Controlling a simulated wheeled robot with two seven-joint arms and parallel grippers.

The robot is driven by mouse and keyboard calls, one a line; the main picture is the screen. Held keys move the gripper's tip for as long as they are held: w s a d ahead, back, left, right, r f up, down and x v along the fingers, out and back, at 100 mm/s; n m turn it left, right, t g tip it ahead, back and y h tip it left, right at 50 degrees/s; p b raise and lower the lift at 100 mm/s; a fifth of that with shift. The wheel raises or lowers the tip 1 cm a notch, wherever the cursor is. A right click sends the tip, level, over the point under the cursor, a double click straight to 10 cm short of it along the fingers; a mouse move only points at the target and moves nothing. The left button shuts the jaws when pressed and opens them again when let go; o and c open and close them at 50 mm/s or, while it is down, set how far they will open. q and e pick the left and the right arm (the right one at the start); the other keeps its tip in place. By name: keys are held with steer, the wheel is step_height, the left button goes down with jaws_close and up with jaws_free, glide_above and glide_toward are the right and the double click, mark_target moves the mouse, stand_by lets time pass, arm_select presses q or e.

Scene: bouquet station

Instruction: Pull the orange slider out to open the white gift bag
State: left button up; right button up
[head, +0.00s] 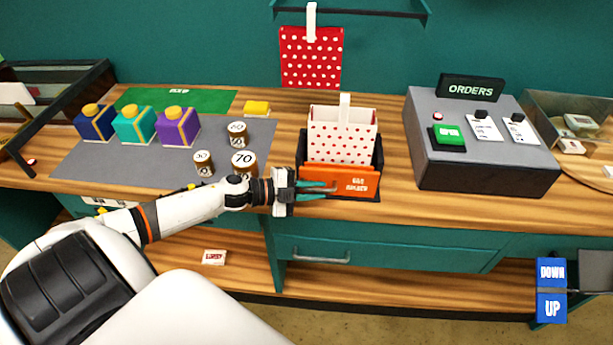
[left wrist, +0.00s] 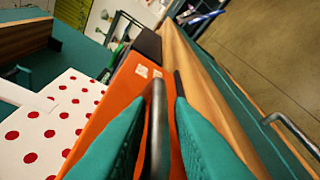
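The white gift bag (head: 342,138) with red dots stands upright in a dark holder with the orange slider (head: 340,180) across its front. In the left wrist view the bag (left wrist: 45,125) is at the left, beside the orange slider (left wrist: 118,90). My left gripper (head: 326,190) is at the slider's front, left of its middle. In the left wrist view its teal fingers (left wrist: 158,125) stand on either side of a grey bar handle (left wrist: 158,130), with narrow gaps visible. It looks open around the handle, not clamped. My right gripper is not in view.
A red dotted bag (head: 311,58) hangs behind the holder. Several round numbered weights (head: 244,163) stand left of it, near my left arm. The grey orders console (head: 480,145) is at the right. A drawer handle (head: 321,258) lies below the counter edge.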

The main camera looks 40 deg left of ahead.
arm_select(q)
steer(key=shift+s+a, duration=0.2)
steer(key=b+v, duration=0.1)
steer(key=v, duration=1)
steer(key=shift+s, duration=0.2)
